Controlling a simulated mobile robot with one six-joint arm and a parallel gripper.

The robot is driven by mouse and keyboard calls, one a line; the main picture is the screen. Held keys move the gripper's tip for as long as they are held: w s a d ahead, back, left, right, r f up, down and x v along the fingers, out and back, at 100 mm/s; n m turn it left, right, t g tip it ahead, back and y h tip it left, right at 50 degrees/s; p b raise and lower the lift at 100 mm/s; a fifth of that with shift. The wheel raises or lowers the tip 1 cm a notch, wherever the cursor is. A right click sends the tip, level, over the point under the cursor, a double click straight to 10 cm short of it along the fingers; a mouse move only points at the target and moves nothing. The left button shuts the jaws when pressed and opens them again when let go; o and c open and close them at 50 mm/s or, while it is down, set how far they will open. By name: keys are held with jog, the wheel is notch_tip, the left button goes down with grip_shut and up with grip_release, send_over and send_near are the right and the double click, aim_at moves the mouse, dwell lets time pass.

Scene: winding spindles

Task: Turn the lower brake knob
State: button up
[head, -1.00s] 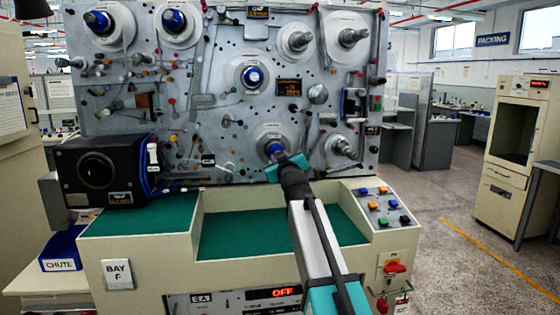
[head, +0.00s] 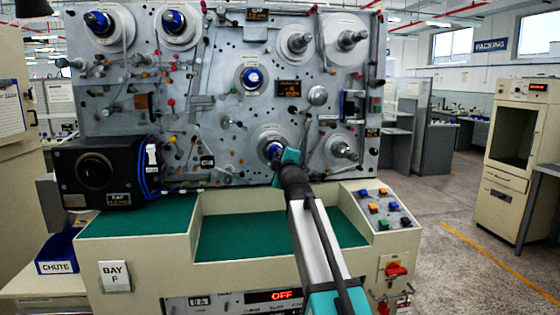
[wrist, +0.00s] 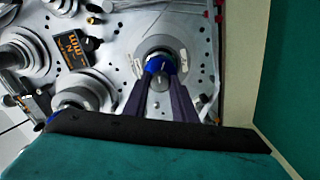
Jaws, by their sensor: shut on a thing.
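The lower brake knob (head: 272,149) is blue and sits at the centre of a pale disc low on the grey machine panel (head: 215,130). In the wrist view the blue knob (wrist: 160,65) shows with a grey centre, between the tips of my dark fingers. My gripper (wrist: 160,78) is shut on it. In the head view my gripper (head: 277,154) reaches up to the knob from the lower right, and its teal body hides part of it. Another blue knob (head: 252,77) sits on a spindle above.
Several bare spindles, small rollers and pins stick out of the panel around the knob. A black box (head: 100,172) stands at the left. A green-topped desk (head: 235,236) lies below, with a button panel (head: 385,207) at its right.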

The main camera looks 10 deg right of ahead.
jog(key=shift+n, duration=0.6)
jog(key=o, duration=1)
jog(key=shift+a, duration=0.1)
jog(key=shift+o, duration=0.2)
jog(key=s+b, duration=0.1)
jog(key=s, duration=1.2)
jog(key=shift+s, duration=0.4)
